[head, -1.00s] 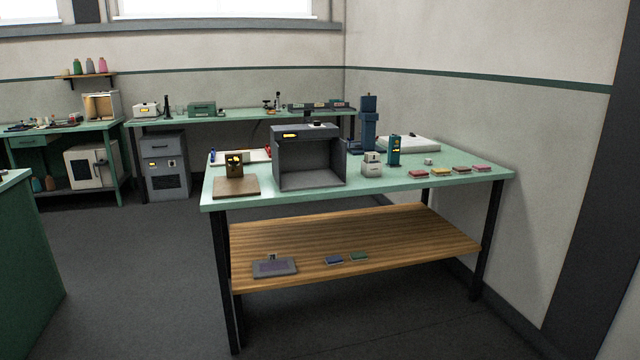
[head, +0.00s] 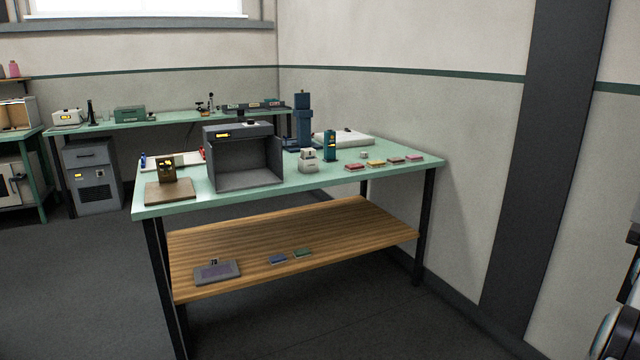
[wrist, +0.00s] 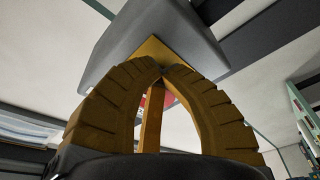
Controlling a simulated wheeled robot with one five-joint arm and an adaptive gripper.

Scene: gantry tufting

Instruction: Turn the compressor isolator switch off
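No switch that I can name for sure as the compressor isolator shows in the head view. In the wrist view, my gripper (wrist: 162,72) has its two ribbed yellow fingers arched together, with the tips meeting. Nothing can be made out between the tips. Just beyond them is a grey box (wrist: 140,30) with a yellow plate (wrist: 150,52) on its near face. A small red part (wrist: 170,101) shows between the fingers, partly hidden by them. I cannot tell whether the fingers touch the box. The head view does not show my gripper.
A green-topped table (head: 290,185) with a grey open-fronted box (head: 243,160) stands ahead, with a wooden lower shelf (head: 340,228). A grey cabinet (head: 92,178) stands under the back bench. Floor is clear at left. A dark wall pillar (head: 535,150) is at right.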

